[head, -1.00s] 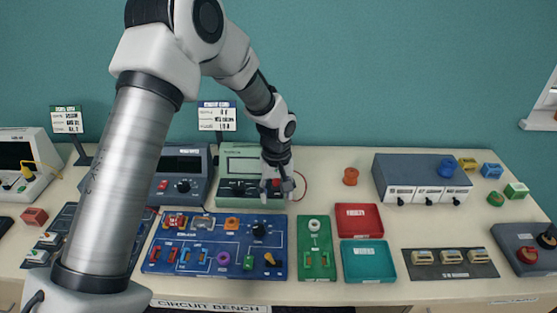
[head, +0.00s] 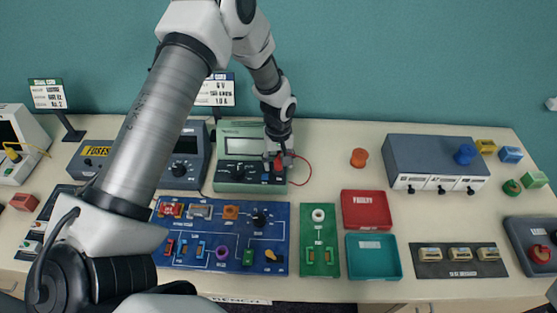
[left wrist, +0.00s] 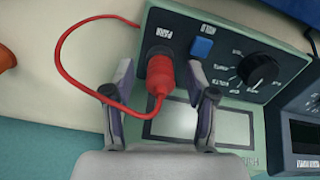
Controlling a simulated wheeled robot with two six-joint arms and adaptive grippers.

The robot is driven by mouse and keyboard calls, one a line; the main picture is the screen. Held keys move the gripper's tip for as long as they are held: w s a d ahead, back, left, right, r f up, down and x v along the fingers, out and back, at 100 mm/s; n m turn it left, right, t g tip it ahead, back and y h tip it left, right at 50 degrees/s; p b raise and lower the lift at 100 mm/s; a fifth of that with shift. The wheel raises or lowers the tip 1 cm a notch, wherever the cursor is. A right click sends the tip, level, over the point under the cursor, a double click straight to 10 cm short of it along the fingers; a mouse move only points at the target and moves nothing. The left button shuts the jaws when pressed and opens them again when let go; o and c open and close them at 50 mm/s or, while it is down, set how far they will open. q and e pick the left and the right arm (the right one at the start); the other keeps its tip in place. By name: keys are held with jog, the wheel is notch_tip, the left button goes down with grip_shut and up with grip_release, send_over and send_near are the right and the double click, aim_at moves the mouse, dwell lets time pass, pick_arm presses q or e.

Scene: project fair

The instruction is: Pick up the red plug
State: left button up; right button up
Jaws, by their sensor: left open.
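The red plug (left wrist: 160,72) shows in the left wrist view, seated at the socket end of the green meter (left wrist: 235,110), with a red cable looping from it. In the head view the plug (head: 278,164) shows as a small red spot on the front of the meter (head: 238,187). My left gripper (left wrist: 163,88) is open, with one finger on each side of the plug; I cannot tell whether either finger touches it. In the head view my left gripper (head: 279,160) hangs over the meter's right side. My right gripper is not in view.
A blue circuit board (head: 195,255) with several parts lies in front of the meter. A green board (head: 319,270), a red tray (head: 388,226) and a teal tray (head: 398,270) lie to the right. A grey power supply (head: 179,183) stands left of the meter.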

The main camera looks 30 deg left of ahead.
pick_arm(q)
jog(key=shift+s+d+r, duration=0.2)
jog(key=shift+s+r, duration=0.05)
jog(key=shift+s, duration=0.05)
grip_shut()
jog(key=shift+w, duration=0.1)
jog(key=shift+f, duration=0.1)
jog(key=shift+a, duration=0.1)
